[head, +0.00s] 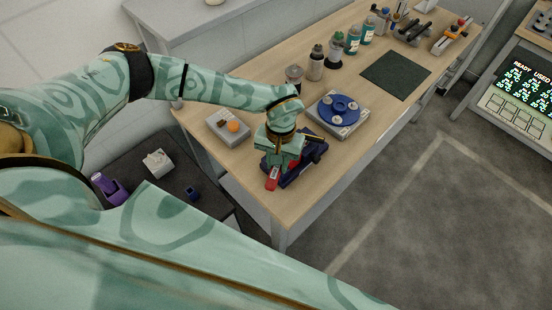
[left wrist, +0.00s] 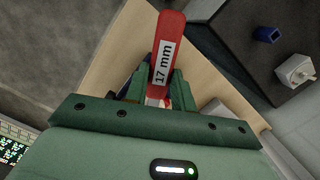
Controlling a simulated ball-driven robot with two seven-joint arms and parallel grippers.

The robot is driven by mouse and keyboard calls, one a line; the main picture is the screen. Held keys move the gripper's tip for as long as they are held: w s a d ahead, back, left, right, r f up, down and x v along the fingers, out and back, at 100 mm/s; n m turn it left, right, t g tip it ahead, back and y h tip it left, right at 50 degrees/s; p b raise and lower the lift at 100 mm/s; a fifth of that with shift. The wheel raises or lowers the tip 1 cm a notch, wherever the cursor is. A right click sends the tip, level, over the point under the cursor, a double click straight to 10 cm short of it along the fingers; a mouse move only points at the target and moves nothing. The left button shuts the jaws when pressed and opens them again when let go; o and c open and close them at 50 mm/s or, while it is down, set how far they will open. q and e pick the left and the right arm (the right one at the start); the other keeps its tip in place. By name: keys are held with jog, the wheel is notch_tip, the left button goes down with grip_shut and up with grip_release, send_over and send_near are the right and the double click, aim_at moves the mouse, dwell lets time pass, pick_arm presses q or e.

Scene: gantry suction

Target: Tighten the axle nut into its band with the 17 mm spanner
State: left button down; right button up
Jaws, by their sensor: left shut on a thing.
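My left gripper (head: 277,165) is over the near end of the wooden bench, shut on the red 17 mm spanner. The red handle end (head: 272,179) sticks out towards the bench's front left. In the left wrist view the spanner's handle (left wrist: 168,45) shows its "17 mm" label, between the green fingers (left wrist: 157,92). A dark blue fixture (head: 308,165) lies under and beside the gripper. The axle nut, its band and the spanner's working end are hidden by the gripper or too small to tell. My right gripper is not in view.
A grey box with an orange knob (head: 233,127) is left of the gripper. A blue round plate on a grey base (head: 345,119) stands just behind it. Several bottles (head: 316,64) line the bench's far edge. A dark mat (head: 395,75) lies farther along. Dark lower surface (head: 150,190) is at left.

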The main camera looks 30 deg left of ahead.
pick_arm(q)
jog(key=shift+w+d+n, duration=0.1)
jog(key=shift+d+n, duration=0.2)
jog(key=shift+n, duration=0.1)
jog(key=shift+r, duration=0.1)
jog(key=shift+r+p, duration=2.55)
jog(key=shift+r, duration=0.55)
jog(key=shift+f, duration=0.1)
